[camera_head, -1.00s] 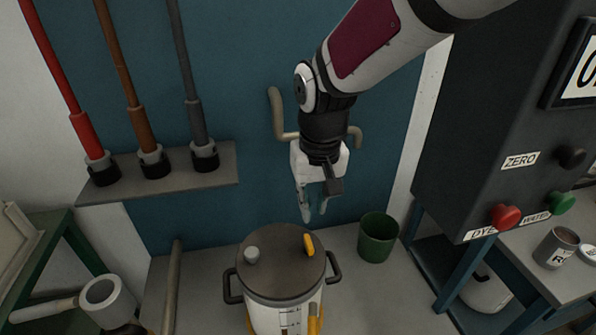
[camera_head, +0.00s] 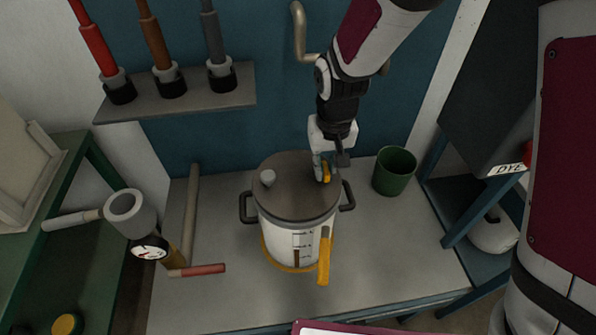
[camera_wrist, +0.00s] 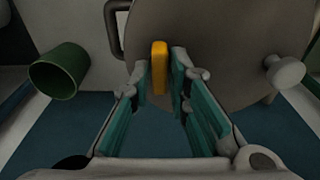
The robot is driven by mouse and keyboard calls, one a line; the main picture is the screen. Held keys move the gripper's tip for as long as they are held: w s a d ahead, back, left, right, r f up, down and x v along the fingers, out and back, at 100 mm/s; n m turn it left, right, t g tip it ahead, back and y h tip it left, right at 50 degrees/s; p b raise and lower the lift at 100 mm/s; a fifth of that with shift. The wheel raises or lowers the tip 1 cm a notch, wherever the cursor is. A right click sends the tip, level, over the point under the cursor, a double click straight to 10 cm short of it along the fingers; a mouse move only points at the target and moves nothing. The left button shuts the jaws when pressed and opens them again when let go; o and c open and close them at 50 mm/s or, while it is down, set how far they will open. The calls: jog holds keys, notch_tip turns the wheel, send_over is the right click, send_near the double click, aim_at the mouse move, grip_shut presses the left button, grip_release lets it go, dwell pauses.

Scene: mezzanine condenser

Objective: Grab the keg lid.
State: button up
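The keg (camera_head: 290,238) is a white pot with dark side handles, standing on a light grey bench. Its dark grey-brown lid (camera_head: 291,197) sits on top, with a pale round knob (camera_head: 268,177) and an upright yellow handle (camera_head: 326,171) near the right edge. My gripper (camera_head: 322,174) points down at the yellow handle. The lid (camera_wrist: 215,60) fills the upper wrist view.
A green bin (camera_head: 394,171) stands right of the keg. A yellow spigot lever (camera_head: 324,258) hangs on the keg's front. A shelf with coloured pipes (camera_head: 180,99) is above on the blue wall.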

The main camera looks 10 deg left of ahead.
jog(key=shift+f, duration=0.7)
grip_shut()
jog(key=shift+w+r, duration=0.1)
jog(key=shift+r, duration=0.1)
jog(key=shift+r, duration=0.65)
notch_tip(320, 180, up, 2)
jog(key=shift+r, duration=0.1)
jog(key=s+d+r+p, duration=0.1)
jog(key=s+d+p, duration=0.4)
jog(key=s, duration=0.9)
jog(key=shift+s+d, duration=0.25)
jog(key=shift+d, duration=0.65)
